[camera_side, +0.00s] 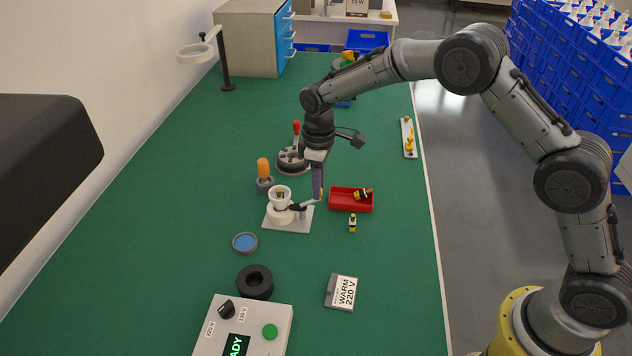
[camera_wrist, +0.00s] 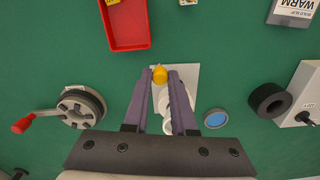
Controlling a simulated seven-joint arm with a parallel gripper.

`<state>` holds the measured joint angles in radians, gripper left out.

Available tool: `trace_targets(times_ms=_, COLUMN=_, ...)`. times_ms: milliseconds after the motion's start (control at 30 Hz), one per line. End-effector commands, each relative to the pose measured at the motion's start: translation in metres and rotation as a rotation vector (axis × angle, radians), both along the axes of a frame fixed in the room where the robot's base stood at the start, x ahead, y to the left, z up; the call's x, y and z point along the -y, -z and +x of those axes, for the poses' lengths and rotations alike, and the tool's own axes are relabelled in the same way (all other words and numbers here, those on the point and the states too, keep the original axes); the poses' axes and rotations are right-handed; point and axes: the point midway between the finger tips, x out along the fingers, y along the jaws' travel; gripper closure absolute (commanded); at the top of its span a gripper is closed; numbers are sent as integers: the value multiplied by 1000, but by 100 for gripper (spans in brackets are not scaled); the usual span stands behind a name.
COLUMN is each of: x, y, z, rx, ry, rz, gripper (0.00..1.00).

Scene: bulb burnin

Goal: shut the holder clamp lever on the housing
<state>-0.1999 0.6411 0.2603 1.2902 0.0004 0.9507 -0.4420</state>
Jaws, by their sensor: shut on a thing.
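The white cup-shaped housing (camera_side: 280,196) stands upright in a holder on a pale grey plate (camera_side: 292,225). In the wrist view the housing (camera_wrist: 167,106) shows partly between my fingers, over the plate (camera_wrist: 190,76). The clamp lever (camera_side: 310,205) sticks out from the holder to the right, toward my fingertips. Its orange-yellow end (camera_wrist: 160,74) lies between the fingertips in the wrist view. My gripper (camera_side: 319,194) points down and is shut on that end; it also shows in the wrist view (camera_wrist: 162,72). Whether the clamp is fully closed cannot be told.
An orange-topped piece (camera_side: 263,168) stands close behind the housing, a round red-handled device (camera_side: 291,163) farther back. A blue dish (camera_side: 245,243), black ring (camera_side: 255,281) and control box (camera_side: 270,313) are in front.

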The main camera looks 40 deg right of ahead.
Motion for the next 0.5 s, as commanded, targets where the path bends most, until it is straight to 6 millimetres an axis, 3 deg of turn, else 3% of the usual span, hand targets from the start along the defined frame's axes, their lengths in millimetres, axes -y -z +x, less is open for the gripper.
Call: trace_targets(times_ms=500, x=-2, y=-1, z=-5, rx=3, ry=134, rz=1, gripper=100)
